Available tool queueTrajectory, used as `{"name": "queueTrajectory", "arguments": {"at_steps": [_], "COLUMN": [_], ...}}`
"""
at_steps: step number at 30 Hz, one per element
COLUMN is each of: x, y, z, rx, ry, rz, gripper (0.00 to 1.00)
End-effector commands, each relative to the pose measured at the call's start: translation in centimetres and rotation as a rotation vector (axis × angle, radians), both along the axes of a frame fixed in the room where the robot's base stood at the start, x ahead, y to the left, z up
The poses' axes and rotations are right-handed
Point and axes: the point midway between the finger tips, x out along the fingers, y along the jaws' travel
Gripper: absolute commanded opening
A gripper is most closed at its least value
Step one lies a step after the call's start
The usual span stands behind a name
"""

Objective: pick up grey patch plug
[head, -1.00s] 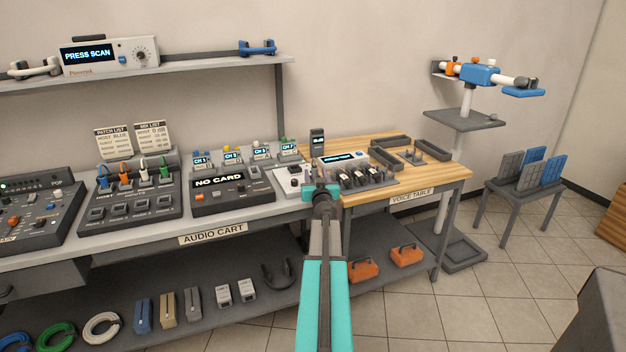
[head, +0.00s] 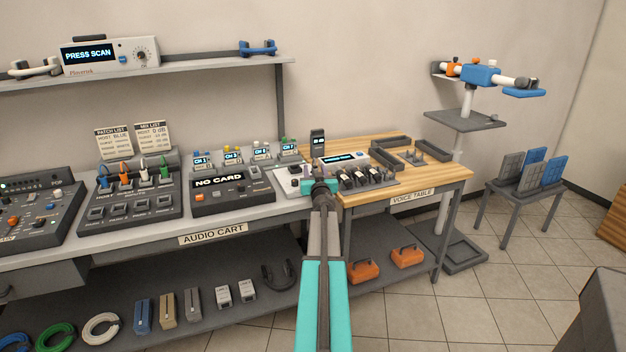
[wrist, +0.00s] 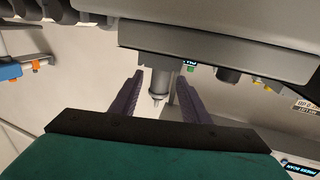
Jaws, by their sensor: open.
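My gripper shows in the wrist view (wrist: 160,97) as two dark purple fingers, open and apart. A grey cylindrical plug-like piece (wrist: 161,82) with a thin metal tip shows between the fingers, with clear gaps on both sides. It looks like the grey patch plug, but I cannot be sure.
A rack with several small upright pieces (head: 366,178) stands right of my wrist. The NO CARD unit (head: 232,194) stands left of it. The patch panel (head: 130,208) holds coloured plugs further left. A shelf (head: 200,73) runs above. In the wrist view a large grey body (wrist: 215,40) is close to the fingers.

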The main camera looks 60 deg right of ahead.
Motion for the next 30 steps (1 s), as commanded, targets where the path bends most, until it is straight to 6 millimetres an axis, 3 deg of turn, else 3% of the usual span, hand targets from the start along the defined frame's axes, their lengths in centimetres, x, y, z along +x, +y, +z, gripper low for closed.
{"name": "queueTrajectory", "arguments": {"at_steps": [6, 14, 30], "x": [-0.04, -0.06, -0.08], "y": [-0.02, -0.04, -0.05], "z": [-0.01, -0.01, 0.98], "rx": [0.0, 0.0, -0.001], "ry": [0.0, 0.0, 0.001], "rz": [0.0, -0.001, -0.001], "gripper": [0.42, 0.0, 0.0]}}
